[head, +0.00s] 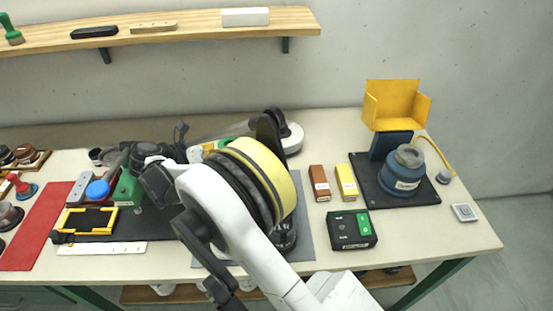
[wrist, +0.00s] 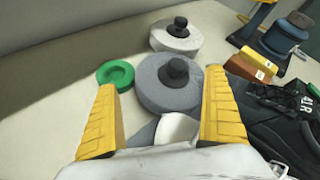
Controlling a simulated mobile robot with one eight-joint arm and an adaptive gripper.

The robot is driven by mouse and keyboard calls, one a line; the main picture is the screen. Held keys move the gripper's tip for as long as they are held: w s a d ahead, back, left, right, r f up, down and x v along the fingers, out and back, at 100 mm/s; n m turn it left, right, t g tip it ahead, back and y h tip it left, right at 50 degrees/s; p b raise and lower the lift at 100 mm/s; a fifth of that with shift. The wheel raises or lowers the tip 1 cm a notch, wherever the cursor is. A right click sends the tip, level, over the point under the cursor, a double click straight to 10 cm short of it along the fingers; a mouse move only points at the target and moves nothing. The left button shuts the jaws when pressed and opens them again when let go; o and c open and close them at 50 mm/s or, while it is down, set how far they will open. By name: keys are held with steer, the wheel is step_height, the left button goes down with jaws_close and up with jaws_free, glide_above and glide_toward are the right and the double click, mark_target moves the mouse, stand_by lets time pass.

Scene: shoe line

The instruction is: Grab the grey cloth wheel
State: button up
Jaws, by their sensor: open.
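The grey cloth wheel (wrist: 152,92) lies flat on the bench in the wrist view, a round grey disc with a dark knob (wrist: 178,68) on top. My gripper (wrist: 161,82) is open, with one yellow finger on each side of the picture and the wheel between and beyond them. No contact with the wheel is visible. Its near edge is partly covered by the fingers and a white piece in front. In the head view my arm hides the wheel and most of the gripper.
A white wheel with a dark knob (wrist: 178,38) stands just behind. A green ring (wrist: 115,73) lies left, and a black shoe (wrist: 285,118) sits close to the right finger. Orange and yellow blocks (wrist: 252,64) lie beyond it. A wooden shelf (head: 200,25) hangs on the wall.

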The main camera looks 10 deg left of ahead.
steer(key=shift+w+d+f+b, duration=0.2)
steer(key=shift+w+f+b, duration=0.05)
steer(key=shift+w+f, duration=0.25)
steer(key=shift+w+d+f+b, duration=0.2)
steer(key=shift+w+f, duration=0.15)
steer(key=shift+f, duration=0.1)
steer(key=shift+w+d+f+b, duration=0.85)
steer(key=shift+w+d+f, duration=0.2)
steer(key=shift+f, duration=0.2)
steer(key=shift+w+d+f, duration=0.1)
steer(key=shift+w+d, duration=0.05)
steer(key=shift+w, duration=0.15)
steer(key=c, duration=1.3)
